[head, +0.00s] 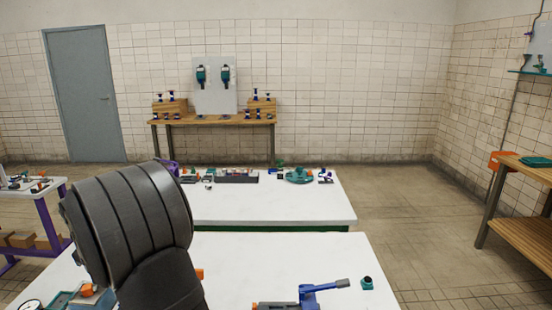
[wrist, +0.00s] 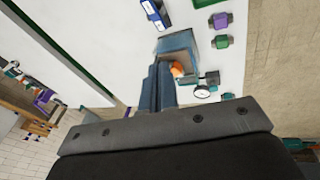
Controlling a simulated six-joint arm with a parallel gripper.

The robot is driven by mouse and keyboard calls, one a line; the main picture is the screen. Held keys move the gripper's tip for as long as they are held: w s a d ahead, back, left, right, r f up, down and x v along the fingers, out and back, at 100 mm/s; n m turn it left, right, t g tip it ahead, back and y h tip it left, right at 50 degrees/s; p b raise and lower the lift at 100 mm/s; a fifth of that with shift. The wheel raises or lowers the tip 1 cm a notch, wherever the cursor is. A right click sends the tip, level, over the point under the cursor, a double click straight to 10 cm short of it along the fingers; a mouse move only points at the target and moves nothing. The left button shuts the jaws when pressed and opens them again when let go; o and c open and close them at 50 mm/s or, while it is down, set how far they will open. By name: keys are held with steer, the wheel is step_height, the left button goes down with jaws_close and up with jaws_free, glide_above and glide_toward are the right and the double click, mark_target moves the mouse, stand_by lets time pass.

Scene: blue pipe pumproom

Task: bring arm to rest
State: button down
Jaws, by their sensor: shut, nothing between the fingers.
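My gripper (wrist: 159,72) shows in the wrist view, its two dark blue-grey fingers side by side with no gap and nothing between them. It is above the white worktop (wrist: 110,35), apart from it as far as I can tell. A blue-grey open bin (wrist: 180,42) with an orange piece (wrist: 178,69) lies just past the fingertips; I cannot tell the distance. In the head view my dark arm fills the lower left and the gripper is not visible.
Near the gripper are a round gauge (wrist: 202,93), a purple block (wrist: 220,20) and a teal block (wrist: 221,42). In the head view a blue clamp-like tool (head: 311,293) and a small teal part (head: 367,283) sit on the near white table (head: 330,255). A second table (head: 270,208) stands behind.

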steer(key=shift+s+d+r+n, duration=0.3)
steer(key=shift+s+r, duration=0.1)
steer(key=shift+r, duration=0.15)
steer(key=shift+s+d+r+n, duration=0.3)
steer(key=shift+s+r, duration=0.05)
steer(key=shift+r, duration=0.15)
